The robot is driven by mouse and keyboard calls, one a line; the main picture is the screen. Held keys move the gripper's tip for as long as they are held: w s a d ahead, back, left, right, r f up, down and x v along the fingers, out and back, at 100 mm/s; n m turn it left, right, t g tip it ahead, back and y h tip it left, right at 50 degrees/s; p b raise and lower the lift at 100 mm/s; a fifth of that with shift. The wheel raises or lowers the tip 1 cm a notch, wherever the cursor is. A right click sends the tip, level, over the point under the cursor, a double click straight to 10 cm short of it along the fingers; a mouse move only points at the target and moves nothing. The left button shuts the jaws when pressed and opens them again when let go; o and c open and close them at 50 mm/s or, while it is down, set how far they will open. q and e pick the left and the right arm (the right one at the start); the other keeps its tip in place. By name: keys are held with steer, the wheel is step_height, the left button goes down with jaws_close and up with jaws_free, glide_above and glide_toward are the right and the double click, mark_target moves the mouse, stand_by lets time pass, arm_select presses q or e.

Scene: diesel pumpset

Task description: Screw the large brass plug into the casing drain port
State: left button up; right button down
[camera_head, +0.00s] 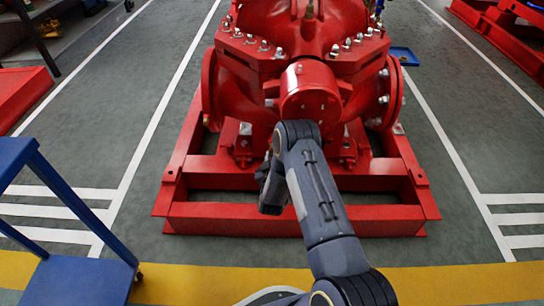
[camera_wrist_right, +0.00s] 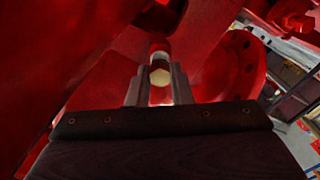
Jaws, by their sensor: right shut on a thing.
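The large brass plug (camera_wrist_right: 160,76) shows its pale hexagonal end between the two fingers of my right gripper (camera_wrist_right: 158,86) in the right wrist view. The gripper is shut on it. Just beyond the plug is a rounded, brightly lit red and whitish part of the casing; I cannot tell whether the plug touches it. The red pump casing (camera_head: 305,93) stands in the middle of the head view. My right arm reaches up to its lower front, and the fingertips and plug are hidden there. The drain port cannot be made out clearly. My left gripper is out of view.
The pump sits on a red base frame (camera_head: 290,212), with its front beam below my right wrist. A flanged pipe end (camera_wrist_right: 238,62) lies close right of the fingers. A blue stand (camera_head: 75,270) is at the lower left. Grey floor beside the frame is clear.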

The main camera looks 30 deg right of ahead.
steer(key=shift+x, duration=1.1)
stand_by(0.3)
steer(key=m, duration=0.6)
steer(key=shift+m, duration=0.3)
steer(key=m, duration=1.3)
steer(key=shift+r, duration=0.1)
steer(key=m, duration=0.4)
steer(key=shift+w+a+m, duration=0.1)
steer(key=shift+a+m, duration=0.05)
steer(key=shift+m, duration=0.15)
